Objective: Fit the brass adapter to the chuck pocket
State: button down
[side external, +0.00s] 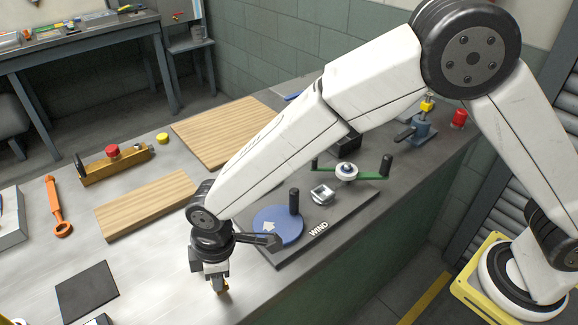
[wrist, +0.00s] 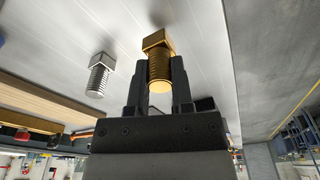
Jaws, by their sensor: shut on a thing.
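My gripper (side external: 219,284) points down over the front of the bench, its fingers closed on the brass adapter (side external: 223,291). In the wrist view, the gripper (wrist: 158,85) holds the adapter (wrist: 157,68) by its threaded shank, with the square-looking head beyond the fingertips. Whether the adapter touches the bench is unclear. A silver block with a dark square recess (side external: 322,194), which looks like the chuck pocket, sits on the dark plate marked WIND (side external: 318,229), to the right of and behind my gripper. It does not show clearly in the wrist view.
A blue disc (side external: 277,226) with an upright black handle stands between my gripper and the silver block. A green bar (side external: 368,173) with black grips lies behind the block. A silver bolt (wrist: 100,76) is near the adapter.

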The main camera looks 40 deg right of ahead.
jog(key=s+d+r, duration=0.8)
jog(key=s+r, duration=0.3)
jog(key=shift+d+r, duration=0.15)
dwell(0.3)
jog(key=shift+s, duration=0.15)
jog(key=shift+r, duration=0.15)
dwell(0.4)
